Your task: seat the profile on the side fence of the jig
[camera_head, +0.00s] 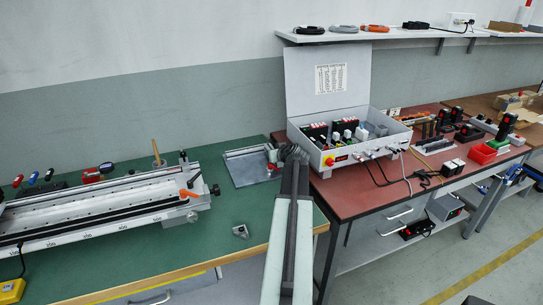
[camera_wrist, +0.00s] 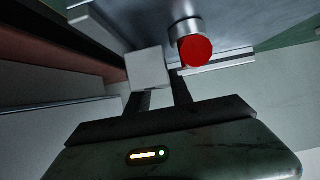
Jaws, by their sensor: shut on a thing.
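The jig (camera_head: 250,172) is a grey metal plate with raised light bars along its edges, on the green bench. In the wrist view its plate (camera_wrist: 235,12) fills the top. My gripper (camera_head: 276,158) is at the jig's right edge, and its two dark fingers show in the wrist view (camera_wrist: 160,88). It is shut on the profile (camera_wrist: 147,68), a short light-grey block at the fingertips. A red-ended metal cylinder (camera_wrist: 196,52) is close to the right of the block. Whether the profile touches the side fence cannot be told.
A long aluminium rail fixture (camera_head: 110,205) lies left of the jig. An open control box (camera_head: 345,140) stands close on the right, on a red-topped bench (camera_head: 370,195). A small grey part (camera_head: 240,231) lies near the front edge. Green bench around it is clear.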

